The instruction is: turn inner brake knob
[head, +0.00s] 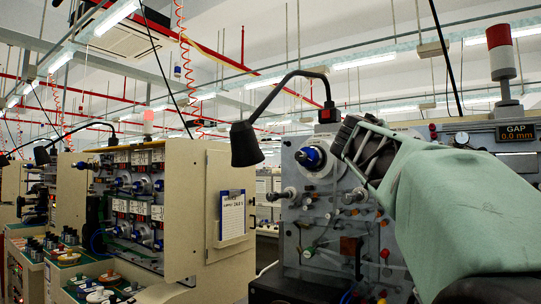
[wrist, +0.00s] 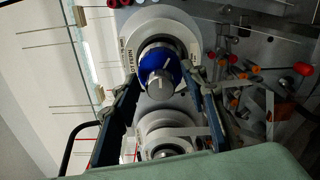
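A silver knob with a white line (wrist: 158,84) sits in front of a blue ring (wrist: 160,66) on a spindle with a white lettered disc (wrist: 133,40). I take it as the brake knob, though no label shows which is the inner one. My gripper (wrist: 160,88) is open, with one dark finger on each side of the knob and visible gaps to it. In the head view, the blue spindle hub (head: 310,157) shows just left of my gripper (head: 350,155), whose fingers partly hide the panel there.
A second spindle (wrist: 165,140) lies below the first in the wrist view. Red and orange knobs (wrist: 303,69) and thin rods crowd the panel on the right. A black lamp (head: 246,143) hangs left of the machine. Another winding machine (head: 188,200) stands at left.

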